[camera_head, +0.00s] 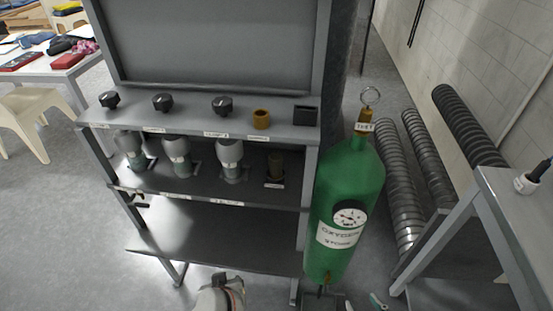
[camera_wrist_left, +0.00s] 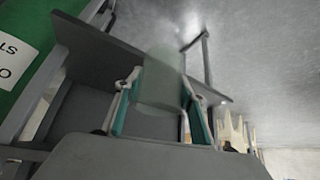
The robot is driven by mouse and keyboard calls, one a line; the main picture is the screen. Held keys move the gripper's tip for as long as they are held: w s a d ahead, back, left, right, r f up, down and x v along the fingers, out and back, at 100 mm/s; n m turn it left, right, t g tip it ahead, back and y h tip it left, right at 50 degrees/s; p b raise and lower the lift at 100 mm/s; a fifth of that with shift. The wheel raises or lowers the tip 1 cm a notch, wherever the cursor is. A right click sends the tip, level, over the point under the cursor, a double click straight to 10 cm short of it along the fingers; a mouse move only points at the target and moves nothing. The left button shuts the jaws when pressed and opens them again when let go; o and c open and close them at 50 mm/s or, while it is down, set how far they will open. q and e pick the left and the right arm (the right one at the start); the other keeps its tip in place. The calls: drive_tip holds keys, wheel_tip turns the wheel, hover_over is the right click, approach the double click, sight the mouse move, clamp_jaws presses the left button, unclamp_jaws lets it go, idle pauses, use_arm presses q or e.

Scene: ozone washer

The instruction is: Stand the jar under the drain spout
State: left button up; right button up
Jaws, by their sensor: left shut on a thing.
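In the left wrist view, my left gripper (camera_wrist_left: 158,108) is shut on a pale, see-through jar (camera_wrist_left: 163,78), with a teal and white finger on each side of it. The jar is in front of the grey shelving. In the head view I cannot make out this jar or the left fingertips. My right gripper (camera_head: 363,301) is at the bottom edge, below the green cylinder. Its fingers look apart and empty, partly cut off by the frame. I cannot clearly identify the drain spout in either view.
The grey washer stand (camera_head: 270,133) carries black knobs and several vessels on its middle shelf. Its lower shelf (camera_head: 215,235) is bare. A green oxygen cylinder (camera_head: 345,185) stands close at its right. A grey table (camera_head: 510,205) is at far right, a chair (camera_head: 30,118) at left.

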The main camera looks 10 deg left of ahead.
use_arm(q)
drive_tip(key=w+a+r+m+h, duration=0.1)
drive_tip(key=w+a+r, duration=0.1)
drive_tip(key=w+r, duration=0.45)
drive_tip(key=w+a+r+m, duration=0.1)
drive_tip(key=w+r, duration=0.3)
drive_tip(key=r, duration=0.5)
drive_tip(key=s+a+r+m+h, duration=0.1)
drive_tip(key=a+r, duration=0.3)
drive_tip(key=r, duration=0.8)
drive_tip(key=shift+r+m, duration=0.4)
drive_tip(key=shift+m, duration=0.1)
drive_tip(key=shift+s+a, duration=0.1)
drive_tip(key=shift+s, duration=0.1)
